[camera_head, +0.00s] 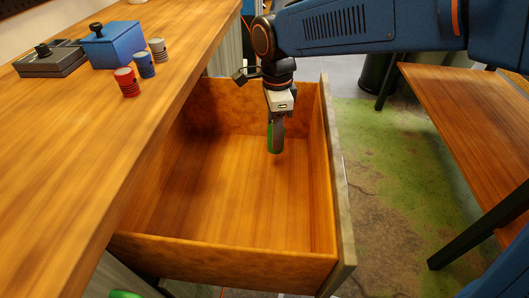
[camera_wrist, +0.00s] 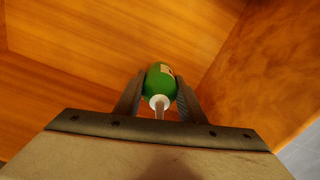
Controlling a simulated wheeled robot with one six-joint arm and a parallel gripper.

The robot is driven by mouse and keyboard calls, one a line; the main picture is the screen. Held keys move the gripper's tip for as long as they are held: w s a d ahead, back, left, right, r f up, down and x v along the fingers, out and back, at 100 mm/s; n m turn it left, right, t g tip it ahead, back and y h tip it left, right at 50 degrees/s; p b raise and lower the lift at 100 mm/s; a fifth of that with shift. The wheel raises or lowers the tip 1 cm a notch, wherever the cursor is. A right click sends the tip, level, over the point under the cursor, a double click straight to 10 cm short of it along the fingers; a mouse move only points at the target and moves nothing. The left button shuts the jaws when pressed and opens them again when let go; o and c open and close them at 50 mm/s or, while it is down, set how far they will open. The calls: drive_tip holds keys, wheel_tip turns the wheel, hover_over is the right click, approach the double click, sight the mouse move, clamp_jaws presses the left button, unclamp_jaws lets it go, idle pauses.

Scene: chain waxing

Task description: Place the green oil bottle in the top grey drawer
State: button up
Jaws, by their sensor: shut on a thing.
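The green oil bottle (camera_head: 271,142) is held in my gripper (camera_head: 276,121), inside the outline of the open drawer (camera_head: 225,253) near its far end. In the wrist view the bottle (camera_wrist: 161,82) shows its green body, a pale label and a white nozzle between the two dark fingers of my gripper (camera_wrist: 160,98). The fingers are shut on it. The drawer is pulled out and holds nothing else that I can see. I cannot tell whether the bottle touches the drawer floor.
On the wooden workbench (camera_head: 75,170) at left stand a blue box (camera_head: 113,45), a dark grey device (camera_head: 50,58) and red (camera_head: 127,82), blue (camera_head: 145,65) and beige (camera_head: 158,50) cans. A wooden bench (camera_head: 470,115) is at right. The drawer's near floor is clear.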

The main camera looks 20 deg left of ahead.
drive_tip(key=shift+f, duration=2.5)
drive_tip(key=o, duration=1.1)
drive_tip(key=shift+f, duration=0.15)
wheel_tip(320, 180, up, 12)
drive_tip(key=shift+r, duration=0.15)
